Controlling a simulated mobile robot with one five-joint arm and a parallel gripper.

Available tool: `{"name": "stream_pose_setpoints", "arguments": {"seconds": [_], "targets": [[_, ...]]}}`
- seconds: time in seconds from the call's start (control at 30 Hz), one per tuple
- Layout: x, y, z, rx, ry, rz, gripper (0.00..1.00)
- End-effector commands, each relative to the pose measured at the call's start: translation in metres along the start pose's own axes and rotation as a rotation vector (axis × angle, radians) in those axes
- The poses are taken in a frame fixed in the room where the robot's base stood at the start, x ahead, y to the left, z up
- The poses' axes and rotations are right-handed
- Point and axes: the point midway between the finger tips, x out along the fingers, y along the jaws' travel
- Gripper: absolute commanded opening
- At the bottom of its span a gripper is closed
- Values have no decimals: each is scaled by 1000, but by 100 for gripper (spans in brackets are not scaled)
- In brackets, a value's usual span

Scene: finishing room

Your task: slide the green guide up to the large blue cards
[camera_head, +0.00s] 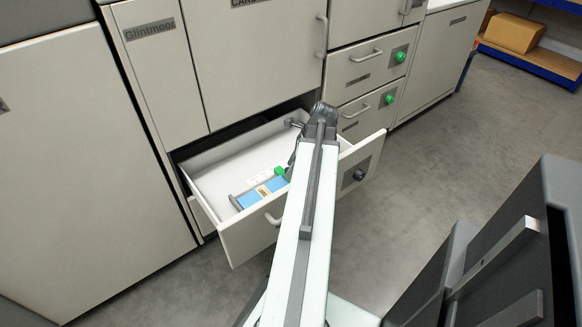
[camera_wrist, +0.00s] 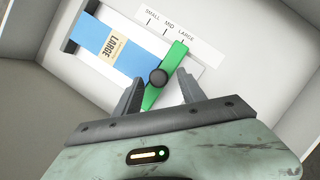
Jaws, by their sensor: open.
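The green guide (camera_wrist: 173,61) is a slanted bar with a round black knob (camera_wrist: 158,77) in the open drawer. The large blue cards (camera_wrist: 91,37), with a tan band reading LARGE, lie to its left. The guide's upper end is near the LARGE mark of the scale strip (camera_wrist: 206,52). My gripper (camera_wrist: 160,76) is open, one finger on each side of the guide and knob; contact cannot be told. In the head view, the guide (camera_head: 281,171) and cards (camera_head: 250,198) show beside my arm, which partly hides them.
The white drawer (camera_head: 215,160) is pulled out of a cabinet, its front panel (camera_head: 243,238) toward me. Closed drawers with green knobs (camera_head: 400,57) are at the right. A dark grey object (camera_head: 500,250) stands at lower right. Open floor (camera_head: 440,160) lies between.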

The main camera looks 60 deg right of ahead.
Motion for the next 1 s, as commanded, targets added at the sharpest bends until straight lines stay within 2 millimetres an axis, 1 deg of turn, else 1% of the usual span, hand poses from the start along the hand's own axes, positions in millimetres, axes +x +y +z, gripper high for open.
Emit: {"name": "stream_pose_setpoints", "arguments": {"seconds": [0.03, 0.17, 0.3, 0.4, 0.5, 0.93, 1.0], "targets": [[-9, 0, 1, 1, 0, 0, 47], [-31, 0, 3, 2, 0, -1, 47], [-59, 0, 4, 2, 0, 0, 47], [-73, 0, 4, 1, 0, 0, 47], [-77, 0, 2, 0, 0, 1, 47], [-74, 0, 1, 0, 0, 0, 47], [-72, 0, 6, -10, 0, 4, 47]]}}
